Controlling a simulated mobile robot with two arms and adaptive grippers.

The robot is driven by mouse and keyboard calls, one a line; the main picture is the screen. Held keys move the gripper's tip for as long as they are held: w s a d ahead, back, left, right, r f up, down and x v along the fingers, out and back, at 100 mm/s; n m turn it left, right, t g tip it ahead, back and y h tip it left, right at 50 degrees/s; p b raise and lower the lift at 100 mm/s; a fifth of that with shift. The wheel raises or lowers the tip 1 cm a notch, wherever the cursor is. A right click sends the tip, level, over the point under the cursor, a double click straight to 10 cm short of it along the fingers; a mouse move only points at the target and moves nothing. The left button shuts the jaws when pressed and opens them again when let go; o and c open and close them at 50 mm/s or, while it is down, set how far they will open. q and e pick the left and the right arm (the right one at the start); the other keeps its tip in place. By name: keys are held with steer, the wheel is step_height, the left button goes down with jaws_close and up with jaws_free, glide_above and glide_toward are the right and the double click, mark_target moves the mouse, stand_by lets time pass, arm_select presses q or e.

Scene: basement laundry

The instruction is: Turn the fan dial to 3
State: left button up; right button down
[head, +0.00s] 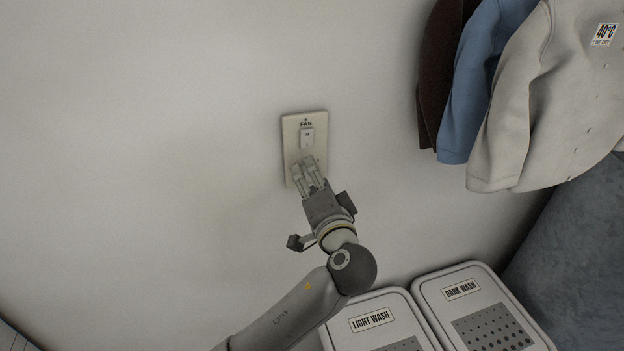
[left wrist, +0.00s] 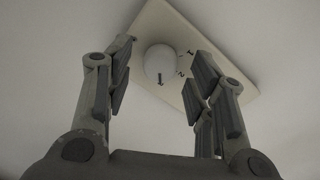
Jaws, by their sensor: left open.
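In the left wrist view, the white round dial (left wrist: 159,60) sits on the plate (left wrist: 162,22) between my open left fingers (left wrist: 163,68), with a visible gap on each side. A dark mark shows on the dial's lower part. Small figures, seemingly 1 and 2, show to its right; a 3 cannot be made out. My right gripper is not in view.
Brown, blue and cream garments (head: 535,95) hang at the upper right. Two lidded bins, LIGHT WASH (head: 395,305) and DARK WASH (head: 435,285), stand below right. The wall left of the plate is bare.

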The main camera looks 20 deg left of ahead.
arm_select(q)
steer(key=v, duration=1.1)
steer(key=shift+s+d, duration=0.2)
steer(key=shift+s, duration=0.05)
steer(key=shift+r, duration=0.1)
